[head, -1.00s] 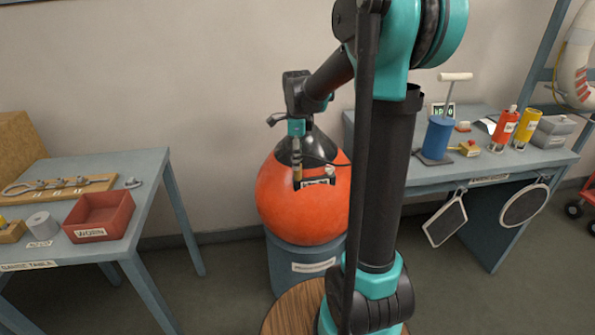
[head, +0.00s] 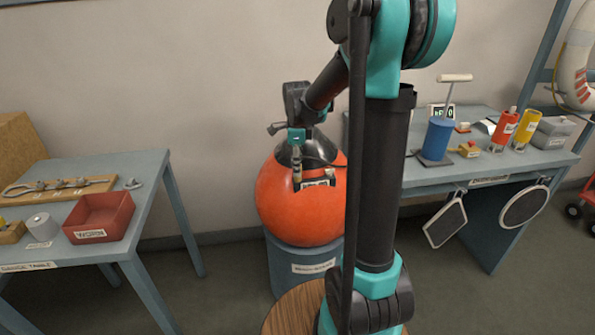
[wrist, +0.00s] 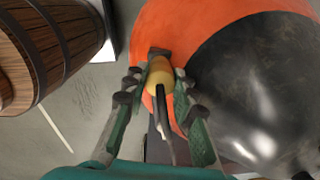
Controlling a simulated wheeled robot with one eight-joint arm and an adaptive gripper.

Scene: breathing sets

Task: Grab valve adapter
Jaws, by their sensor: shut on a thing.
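The valve adapter (wrist: 159,74) shows in the wrist view as a small brass-yellow rounded fitting with a dark stem. My gripper (wrist: 160,88) is shut on it, with a finger on either side. In the head view my gripper (head: 296,164) points down in front of the orange and black round tank (head: 275,205), with the adapter small and hard to make out there. I cannot tell whether the adapter touches the tank.
The tank rests on a blue-grey drum (head: 290,280). At left, a gauge table (head: 140,165) holds a red bin (head: 100,218) and a grey roll (head: 41,228). At right, a bench (head: 530,168) holds a blue pump (head: 437,140) and red and yellow canisters.

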